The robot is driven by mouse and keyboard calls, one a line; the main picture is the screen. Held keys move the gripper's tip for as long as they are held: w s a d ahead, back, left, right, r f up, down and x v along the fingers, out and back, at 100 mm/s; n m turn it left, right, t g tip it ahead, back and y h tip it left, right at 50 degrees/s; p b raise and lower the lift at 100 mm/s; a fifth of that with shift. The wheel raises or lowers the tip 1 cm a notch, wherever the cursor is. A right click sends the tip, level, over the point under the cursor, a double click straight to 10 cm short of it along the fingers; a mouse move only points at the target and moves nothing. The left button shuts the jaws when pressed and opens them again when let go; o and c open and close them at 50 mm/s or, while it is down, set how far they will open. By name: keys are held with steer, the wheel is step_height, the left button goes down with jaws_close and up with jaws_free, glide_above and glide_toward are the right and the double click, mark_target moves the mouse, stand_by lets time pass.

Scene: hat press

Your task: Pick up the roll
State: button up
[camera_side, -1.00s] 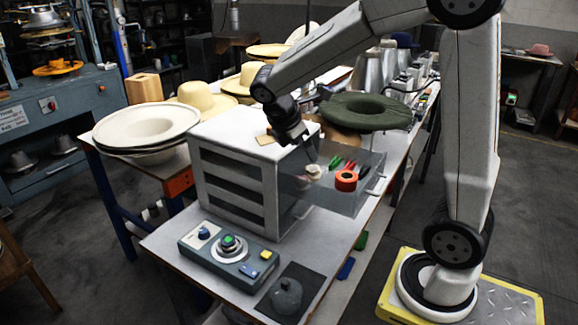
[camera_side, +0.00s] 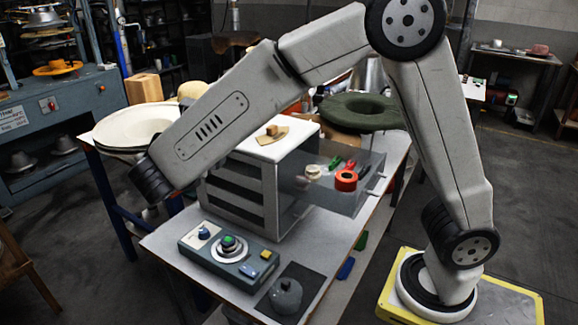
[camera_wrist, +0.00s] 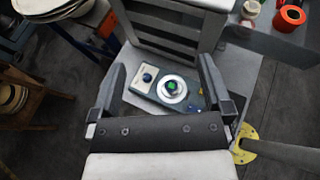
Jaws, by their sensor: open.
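A red-orange roll (camera_side: 346,180) sits in the open clear-sided drawer (camera_side: 325,200) of the white cabinet. A smaller cream roll-like piece (camera_side: 313,172) lies to its left, with red and green items behind. In the wrist view the red-orange roll (camera_wrist: 289,19) is at the top right, with the cream piece (camera_wrist: 250,9) beside it. My gripper (camera_wrist: 161,65) is open and empty in the wrist view, above the control box and well away from the drawer. In the side view my wrist is at the left; the fingers cannot be made out there.
The control box (camera_side: 228,254) with a green button stands in front of the white cabinet (camera_side: 240,195). A dark lidded piece (camera_side: 286,296) sits on a black mat at the front corner. Hats stand left and behind; a wood block (camera_side: 272,131) is on the cabinet.

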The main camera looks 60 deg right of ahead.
glide_toward(227, 243)
steer(key=x, duration=0.3)
steer(key=shift+a, duration=0.25)
steer(key=shift+d, duration=0.1)
steer(key=shift+x, duration=1.25)
steer(key=shift+d, duration=0.1)
steer(key=shift+x, duration=2.5)
steer(key=shift+c, duration=0.2)
steer(key=c, duration=1.3)
